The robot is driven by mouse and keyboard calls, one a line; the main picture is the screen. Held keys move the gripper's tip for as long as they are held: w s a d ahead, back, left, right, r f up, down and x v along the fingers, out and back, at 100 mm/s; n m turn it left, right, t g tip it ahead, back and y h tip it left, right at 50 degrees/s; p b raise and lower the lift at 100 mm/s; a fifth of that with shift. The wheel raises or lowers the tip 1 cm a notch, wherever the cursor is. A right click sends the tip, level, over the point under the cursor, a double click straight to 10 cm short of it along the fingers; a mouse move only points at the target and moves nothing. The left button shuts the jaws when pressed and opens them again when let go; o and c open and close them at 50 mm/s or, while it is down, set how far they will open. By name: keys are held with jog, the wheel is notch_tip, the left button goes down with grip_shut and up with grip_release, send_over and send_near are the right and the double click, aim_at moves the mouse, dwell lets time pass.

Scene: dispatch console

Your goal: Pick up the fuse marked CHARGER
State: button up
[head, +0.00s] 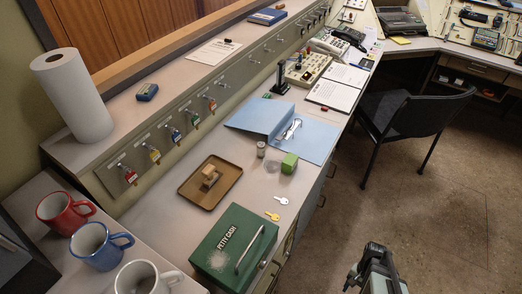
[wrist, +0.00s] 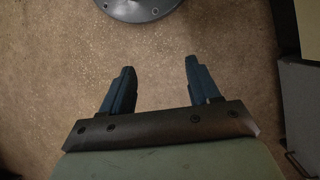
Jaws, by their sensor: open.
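I cannot make out a fuse marked CHARGER in either view; any such marking is too small to read. A small grey cylinder (head: 261,149) stands on the desk by the blue folder, but I cannot tell what it is. My gripper (head: 373,268) is at the bottom of the head view, out over the floor to the right of the desk. In the wrist view my gripper (wrist: 159,68) points at the bare floor, its two dark fingers apart with nothing between them.
Tagged keys hang along the ledge. Mugs stand at left. A black chair (head: 412,120) stands on the right floor.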

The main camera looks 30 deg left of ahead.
jog(key=w+a+r+m+t, duration=0.1)
jog(key=w+a+r, duration=0.3)
jog(key=w, duration=0.3)
jog(key=w+a+r+m+t, duration=0.1)
jog(key=w+a+r+m, duration=0.2)
jog(key=w, duration=0.5)
jog(key=w+a+r+t, duration=0.1)
jog(key=w+a+r, duration=0.35)
jog(key=w, duration=0.25)
jog(key=w+a+r+m+t, duration=0.1)
jog(key=w+a+r+m, duration=0.1)
jog(key=w+a+r, duration=0.7)
jog(key=w+a+r+m+t, duration=0.2)
jog(key=w+a+r, duration=0.2)
jog(key=r, duration=0.8)
notch_tip(320, 180, up, 14)
jog(key=f+m+g, duration=0.1)
jog(key=m, duration=0.4)
send_over(261, 144)
jog(key=shift+y, duration=0.3)
jog(key=shift+f, duration=6.45)
jog(key=shift+c, duration=0.4)
grip_shut()
